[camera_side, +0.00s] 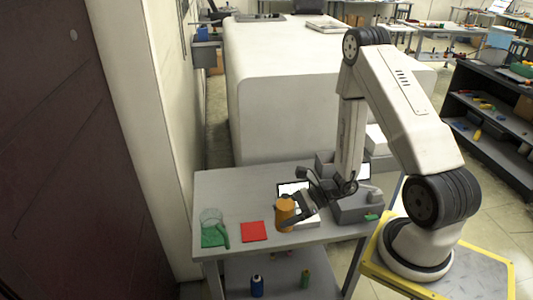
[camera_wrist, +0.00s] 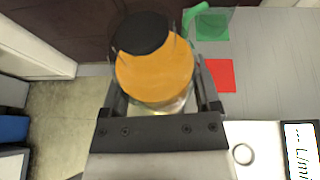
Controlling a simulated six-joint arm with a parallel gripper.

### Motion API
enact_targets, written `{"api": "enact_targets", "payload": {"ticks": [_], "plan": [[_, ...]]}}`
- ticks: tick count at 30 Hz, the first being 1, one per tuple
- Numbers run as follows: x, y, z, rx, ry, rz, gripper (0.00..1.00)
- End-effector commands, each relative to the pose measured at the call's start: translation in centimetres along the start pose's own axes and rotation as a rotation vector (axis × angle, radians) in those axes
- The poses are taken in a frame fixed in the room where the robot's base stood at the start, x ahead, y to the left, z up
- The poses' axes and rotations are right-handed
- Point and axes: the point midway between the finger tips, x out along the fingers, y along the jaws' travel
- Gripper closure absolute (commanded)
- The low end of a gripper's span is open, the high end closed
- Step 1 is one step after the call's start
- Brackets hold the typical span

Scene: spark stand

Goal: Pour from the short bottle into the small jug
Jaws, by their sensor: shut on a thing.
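The short bottle (camera_side: 285,212) is orange and stands out between the fingers of my gripper (camera_side: 297,207) in the side view. In the wrist view the bottle (camera_wrist: 155,75) fills the space between the fingers of my gripper (camera_wrist: 160,105), with a dark round end away from me. My gripper is shut on it. The small jug (camera_side: 211,220) is clear with a green handle and stands on the left of the table. In the wrist view only its green handle (camera_wrist: 195,14) shows clearly, partly behind the bottle.
A green square (camera_wrist: 213,27) lies under the jug. A red square (camera_side: 254,231) lies between jug and bottle. A white device with a display (camera_wrist: 300,145) and grey boxes (camera_side: 355,207) are at the right. The table's left back (camera_side: 225,185) is clear. Bottles stand on the lower shelf (camera_side: 257,285).

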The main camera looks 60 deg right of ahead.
Motion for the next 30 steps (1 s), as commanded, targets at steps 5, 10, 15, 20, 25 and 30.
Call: {"api": "enact_targets", "payload": {"ticks": [5,10,15,20,25,30], "plan": [[1.6,-0.6,0.2,-0.004,0.008,0.005,0.95],[3.9,-1.4,0.6,-0.007,0.016,0.007,0.95],[6.5,-2.0,1.2,-0.008,0.022,0.005,0.95],[9.2,-2.3,1.9,-0.009,0.023,0.005,0.95],[12.0,-2.4,2.9,-0.01,0.02,0.003,0.95],[14.8,-2.1,3.8,-0.008,0.012,0.004,0.95]]}}
